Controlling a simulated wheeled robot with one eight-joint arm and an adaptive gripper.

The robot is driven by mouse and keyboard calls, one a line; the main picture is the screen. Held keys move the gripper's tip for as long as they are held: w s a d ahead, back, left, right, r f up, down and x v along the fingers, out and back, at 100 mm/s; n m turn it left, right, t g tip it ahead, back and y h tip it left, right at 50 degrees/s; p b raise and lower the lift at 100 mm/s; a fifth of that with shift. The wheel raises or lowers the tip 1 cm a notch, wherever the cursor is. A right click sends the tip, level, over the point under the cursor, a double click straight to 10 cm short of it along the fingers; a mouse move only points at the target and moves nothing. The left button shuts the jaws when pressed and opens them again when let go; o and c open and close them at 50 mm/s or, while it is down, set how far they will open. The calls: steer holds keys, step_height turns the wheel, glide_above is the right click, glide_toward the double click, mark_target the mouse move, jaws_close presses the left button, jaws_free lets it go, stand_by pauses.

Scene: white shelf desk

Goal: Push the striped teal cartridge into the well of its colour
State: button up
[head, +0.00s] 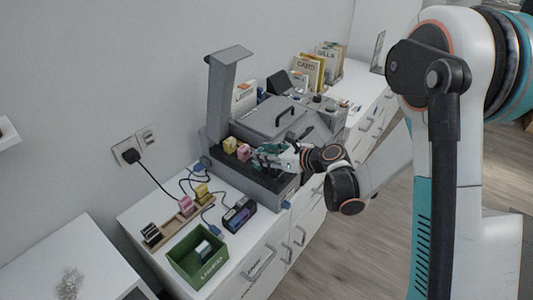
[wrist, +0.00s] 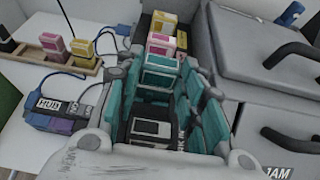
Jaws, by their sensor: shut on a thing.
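The teal cartridge (wrist: 158,78), with pale bands on it, is between the teal-padded fingers of my gripper (wrist: 165,90) in the wrist view. My gripper is shut on it, at the row of wells in the grey machine. The pink cartridge (wrist: 160,47) and the yellow cartridge (wrist: 163,22) stand in that row just beyond it. In the head view my gripper (head: 262,156) is at the machine's front and hides the teal cartridge. A dark piece with a white patch (wrist: 152,130) shows nearer the wrist camera. The well under the teal cartridge is hidden, so its depth cannot be told.
The grey machine (head: 262,118) has a tall post (head: 222,95) at left and a lid with a black handle. A wooden rack (head: 170,233) with several cartridges, a green bin (head: 182,268) and a dark hub (head: 239,214) with blue cables stand on the white desk.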

steer(key=shift+f, duration=0.85)
steer(key=o, duration=1.1)
steer(key=v, duration=1.2)
steer(key=shift+r, duration=0.1)
steer(key=s+d+r+n+h, duration=0.3)
steer(key=s+n, duration=0.5)
steer(key=s+d+r+n+h, duration=0.3)
steer(key=s+d+n+h, duration=0.1)
steer(key=s+n, duration=0.4)
steer(key=s+d+r+n+g+h, duration=0.1)
steer(key=s+d+r+n+h, duration=0.2)
steer(key=s+n, duration=0.5)
steer(key=shift+s+d+r+n+h, duration=0.1)
steer(key=shift+d+r+n+h, duration=0.3)
steer(key=shift+n, duration=0.4)
